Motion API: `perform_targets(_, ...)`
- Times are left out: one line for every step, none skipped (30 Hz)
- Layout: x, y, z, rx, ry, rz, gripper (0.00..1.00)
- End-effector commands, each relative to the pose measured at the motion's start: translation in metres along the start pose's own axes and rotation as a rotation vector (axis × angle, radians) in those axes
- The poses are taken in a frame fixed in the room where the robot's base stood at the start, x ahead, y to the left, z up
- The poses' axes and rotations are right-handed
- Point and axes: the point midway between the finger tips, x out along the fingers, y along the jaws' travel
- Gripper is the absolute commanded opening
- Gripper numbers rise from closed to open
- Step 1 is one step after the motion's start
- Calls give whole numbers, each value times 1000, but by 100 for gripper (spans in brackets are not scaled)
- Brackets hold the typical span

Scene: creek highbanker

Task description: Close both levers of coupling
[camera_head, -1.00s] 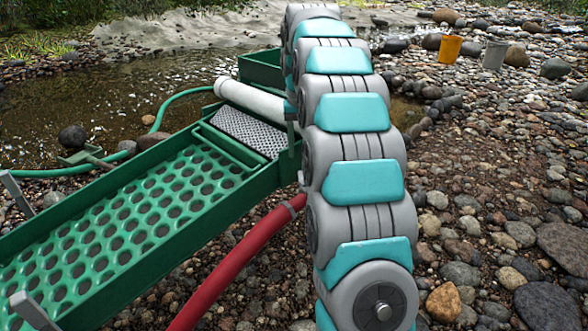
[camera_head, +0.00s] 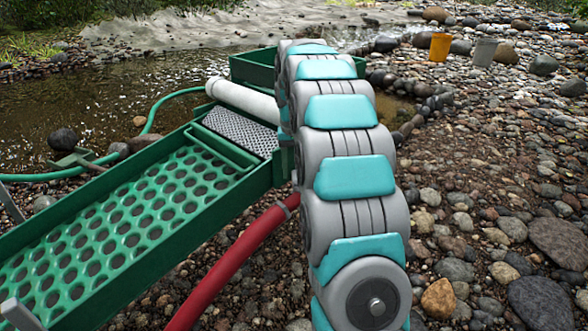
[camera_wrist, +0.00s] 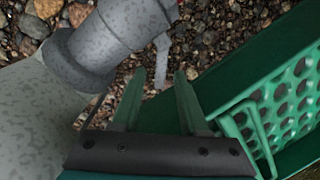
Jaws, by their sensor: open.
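In the wrist view a grey metal coupling (camera_wrist: 108,38) lies at the upper left, joined to a wide mottled grey pipe (camera_wrist: 35,115). One flat grey lever (camera_wrist: 162,62) sticks out from the coupling's right side and hangs down beyond my fingertips. A thin dark strip (camera_wrist: 94,108) at the pipe's edge may be the second lever; I cannot tell. My gripper (camera_wrist: 160,76) is open, its two fingers on either side of the lever's lower end in the picture. Contact and depth are unclear. In the head view my arm hides the gripper and coupling.
The green sluice (camera_head: 130,225) with its perforated plate stands close to the right of my fingers in the wrist view. A red hose (camera_head: 235,262) runs beside my arm.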

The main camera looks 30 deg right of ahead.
Motion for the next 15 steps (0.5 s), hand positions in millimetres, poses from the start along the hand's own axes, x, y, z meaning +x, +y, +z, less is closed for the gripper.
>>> perform_targets(1,0,0,0,0,0,44)
perform_targets(1,0,0,0,0,0,44)
perform_targets(1,0,0,0,1,0,44)
perform_targets(0,0,0,0,1,0,44)
perform_targets(0,0,0,0,1,0,44)
perform_targets(0,0,0,0,1,0,44)
perform_targets(0,0,0,0,1,0,42)
perform_targets(0,0,0,0,1,0,38)
perform_targets(0,0,0,0,1,0,34)
perform_targets(0,0,0,0,1,0,30)
perform_targets(0,0,0,0,1,0,27)
perform_targets(0,0,0,0,1,0,22)
perform_targets(0,0,0,0,1,0,19)
perform_targets(0,0,0,0,1,0,16)
perform_targets(0,0,0,0,1,0,11)
